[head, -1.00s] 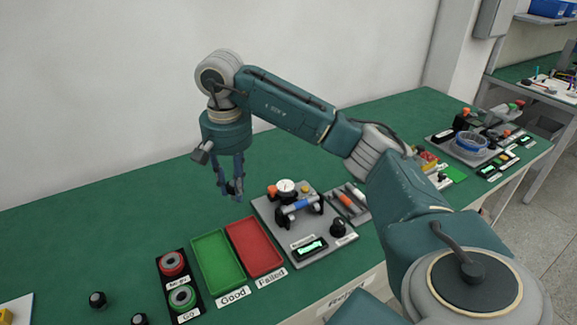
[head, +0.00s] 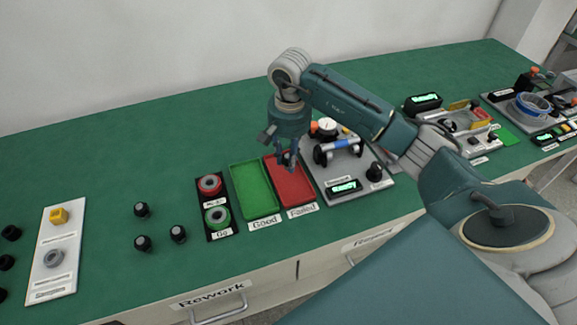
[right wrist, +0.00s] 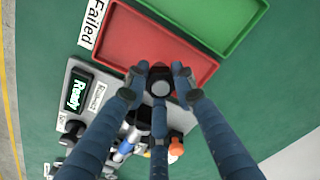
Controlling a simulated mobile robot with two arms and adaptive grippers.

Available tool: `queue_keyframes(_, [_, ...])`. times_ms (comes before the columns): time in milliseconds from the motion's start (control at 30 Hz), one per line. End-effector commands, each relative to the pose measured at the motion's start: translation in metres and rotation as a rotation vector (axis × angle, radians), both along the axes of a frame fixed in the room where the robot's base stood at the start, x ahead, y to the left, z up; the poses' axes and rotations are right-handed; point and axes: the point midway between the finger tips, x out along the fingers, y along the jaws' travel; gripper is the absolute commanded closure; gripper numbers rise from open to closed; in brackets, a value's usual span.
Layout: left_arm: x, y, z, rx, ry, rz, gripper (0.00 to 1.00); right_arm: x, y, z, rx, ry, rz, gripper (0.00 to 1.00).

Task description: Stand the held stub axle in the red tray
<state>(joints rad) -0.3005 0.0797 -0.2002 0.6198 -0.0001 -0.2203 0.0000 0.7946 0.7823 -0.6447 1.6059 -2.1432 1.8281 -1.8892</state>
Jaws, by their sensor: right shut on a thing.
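My right gripper (head: 288,163) points down over the back part of the red tray (head: 291,192), labelled Failed. In the right wrist view its fingers (right wrist: 158,80) are shut around a stub axle (right wrist: 160,89), a dark round part with a pale grey end facing the camera. The red tray (right wrist: 140,40) lies beneath it there; whether the axle touches the tray floor I cannot tell. In the head view the axle is mostly hidden by the fingers. The red tray looks otherwise empty. My left gripper is not in view.
The empty green tray (head: 253,190), labelled Good, adjoins the red one on the left. A grey gauge fixture (head: 345,165) with a Ready display stands close on the right.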

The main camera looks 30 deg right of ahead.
Motion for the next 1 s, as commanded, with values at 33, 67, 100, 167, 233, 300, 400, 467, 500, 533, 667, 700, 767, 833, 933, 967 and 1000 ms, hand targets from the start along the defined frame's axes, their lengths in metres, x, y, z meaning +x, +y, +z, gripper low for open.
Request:
queue_keyframes(33, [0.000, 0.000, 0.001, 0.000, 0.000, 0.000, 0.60, 0.000, 0.001, -0.003, 0.001, 0.000, 0.000, 1.00])
queue_keyframes(67, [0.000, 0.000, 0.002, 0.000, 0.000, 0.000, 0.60, 0.000, 0.001, -0.006, 0.002, 0.001, 0.001, 1.00])
queue_keyframes(100, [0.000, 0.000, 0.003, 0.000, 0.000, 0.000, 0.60, -0.001, 0.001, -0.011, 0.002, 0.002, 0.001, 1.00])
queue_keyframes(167, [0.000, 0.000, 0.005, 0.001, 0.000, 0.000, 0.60, -0.001, 0.001, -0.020, 0.003, 0.003, 0.000, 1.00])
queue_keyframes(233, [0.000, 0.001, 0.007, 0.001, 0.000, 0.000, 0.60, -0.001, 0.001, -0.031, 0.001, 0.003, -0.001, 1.00])
queue_keyframes(300, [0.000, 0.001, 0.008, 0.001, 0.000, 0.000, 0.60, -0.001, 0.001, -0.039, 0.002, 0.001, 0.001, 1.00])
queue_keyframes(400, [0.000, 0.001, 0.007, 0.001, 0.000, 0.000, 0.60, 0.000, 0.000, -0.041, 0.001, -0.002, 0.001, 1.00])
queue_keyframes(467, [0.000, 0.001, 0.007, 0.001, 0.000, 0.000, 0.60, 0.000, 0.000, -0.041, 0.001, -0.002, 0.001, 1.00])
queue_keyframes(500, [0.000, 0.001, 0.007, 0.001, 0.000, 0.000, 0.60, 0.000, 0.000, -0.041, 0.001, -0.002, 0.001, 1.00])
queue_keyframes(533, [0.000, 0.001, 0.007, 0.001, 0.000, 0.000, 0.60, 0.000, 0.000, -0.041, 0.001, -0.002, 0.001, 1.00])
queue_keyframes(667, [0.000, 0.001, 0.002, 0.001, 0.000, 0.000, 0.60, 0.000, 0.000, -0.045, 0.000, -0.001, 0.001, 1.00])
queue_keyframes(700, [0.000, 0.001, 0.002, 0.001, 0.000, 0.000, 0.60, 0.000, 0.000, -0.046, 0.000, 0.000, 0.001, 0.73])
queue_keyframes(767, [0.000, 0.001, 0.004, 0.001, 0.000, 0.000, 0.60, 0.000, 0.000, -0.045, 0.000, 0.000, 0.001, 0.61])
queue_keyframes(833, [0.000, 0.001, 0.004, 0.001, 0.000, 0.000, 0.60, 0.000, 0.000, -0.045, 0.000, 0.000, 0.001, 0.56])
queue_keyframes(933, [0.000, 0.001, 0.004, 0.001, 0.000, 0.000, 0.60, 0.000, 0.000, -0.045, 0.000, 0.000, 0.001, 0.56])
queue_keyframes(967, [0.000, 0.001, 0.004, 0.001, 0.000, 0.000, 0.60, 0.000, 0.000, -0.045, 0.000, 0.000, 0.001, 0.56])
queue_keyframes(1000, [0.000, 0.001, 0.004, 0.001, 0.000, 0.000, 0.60, 0.000, 0.000, -0.045, 0.000, 0.000, 0.001, 0.56])
